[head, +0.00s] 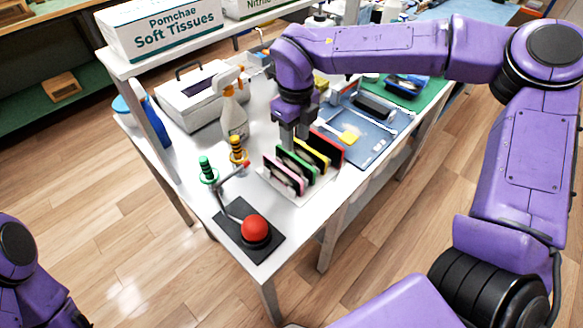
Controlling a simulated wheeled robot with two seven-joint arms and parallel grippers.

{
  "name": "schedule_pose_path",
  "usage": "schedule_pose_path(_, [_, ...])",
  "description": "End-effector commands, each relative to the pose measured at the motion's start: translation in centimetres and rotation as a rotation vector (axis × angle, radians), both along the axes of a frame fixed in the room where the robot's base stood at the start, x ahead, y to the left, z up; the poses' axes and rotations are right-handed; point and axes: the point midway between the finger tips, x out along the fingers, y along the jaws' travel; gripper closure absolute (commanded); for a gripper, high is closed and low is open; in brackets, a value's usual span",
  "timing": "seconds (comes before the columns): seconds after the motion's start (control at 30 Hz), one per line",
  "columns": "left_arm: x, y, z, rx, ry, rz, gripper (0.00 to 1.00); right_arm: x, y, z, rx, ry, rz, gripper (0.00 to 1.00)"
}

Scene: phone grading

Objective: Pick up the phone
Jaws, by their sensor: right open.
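Several phones stand on edge side by side in a white rack on the table. The nearest is a pink-edged phone (283,175), then a green one (296,165), a yellow one (311,154) and a red one (327,147). My right gripper (289,143) points down over the left end of the rack, beside the green and yellow phones. It is open; its fingertips are partly hidden, and I cannot tell whether they touch a phone. My left gripper is out of view; only part of my left arm shows at the lower left.
A red button (255,229) on a black base stands at the near corner. A spray bottle (233,110) and a grey case (190,97) are left of the gripper. A blue-grey tray (374,146) with a yellow pad lies right of the rack. A shelf with tissue boxes (163,28) overhangs the back.

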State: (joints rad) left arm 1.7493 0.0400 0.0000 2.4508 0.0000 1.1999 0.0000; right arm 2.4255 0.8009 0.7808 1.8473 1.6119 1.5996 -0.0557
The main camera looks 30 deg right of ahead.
Motion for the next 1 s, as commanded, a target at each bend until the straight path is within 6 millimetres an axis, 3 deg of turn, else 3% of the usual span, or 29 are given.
schedule_pose_path(0.07, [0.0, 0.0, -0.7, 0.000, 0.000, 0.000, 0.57, 0.1, 0.0, -1.2, -0.001, 0.004, 0.000, 0.57])
schedule_pose_path(0.67, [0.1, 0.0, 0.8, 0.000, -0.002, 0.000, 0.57, 0.7, -0.7, -10.5, -0.001, 0.007, 0.001, 0.57])
schedule_pose_path(0.93, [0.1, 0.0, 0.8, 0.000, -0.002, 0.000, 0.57, 0.8, -0.7, -11.3, -0.001, 0.004, 0.000, 0.57])
schedule_pose_path(0.97, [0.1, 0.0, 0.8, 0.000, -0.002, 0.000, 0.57, 0.8, -0.7, -11.3, -0.001, 0.004, 0.000, 0.61])
schedule_pose_path(1.0, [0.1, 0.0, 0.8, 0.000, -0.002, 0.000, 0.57, 0.8, -0.7, -11.3, -0.001, 0.004, 0.001, 0.74])
